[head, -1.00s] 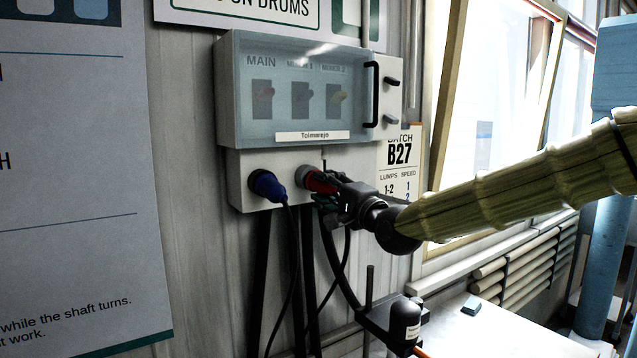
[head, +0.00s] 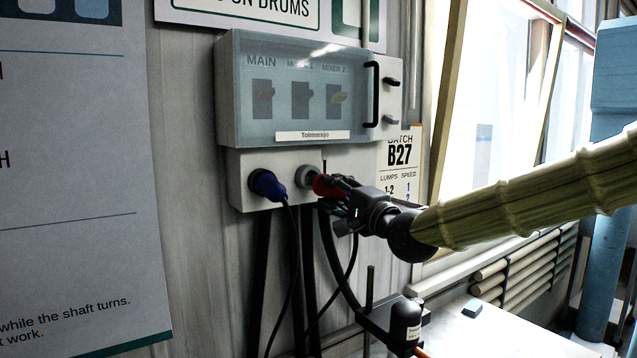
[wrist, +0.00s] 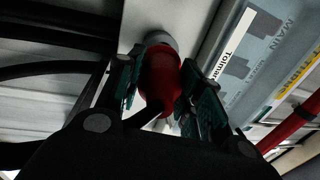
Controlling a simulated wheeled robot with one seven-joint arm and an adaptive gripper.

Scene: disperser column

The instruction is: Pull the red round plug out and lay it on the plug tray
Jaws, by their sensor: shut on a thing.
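The red round plug (head: 326,185) is in my gripper (head: 335,190), just right of the grey round socket (head: 307,176) in the head view. The plug now stands a little out from the socket. I cannot tell whether its tip is fully clear of it. In the wrist view the red plug (wrist: 160,75) sits between the two green-padded fingers of my gripper (wrist: 158,88), with the grey socket ring (wrist: 160,40) behind it. The plug tray cannot be made out for sure.
A blue plug (head: 267,185) with a hanging black cable sits in the left socket. Above is a switch box (head: 300,90) with a clear cover and black handle. Below right, a black bottle-like object (head: 405,318) stands on a bracket near a pale ledge (head: 470,335).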

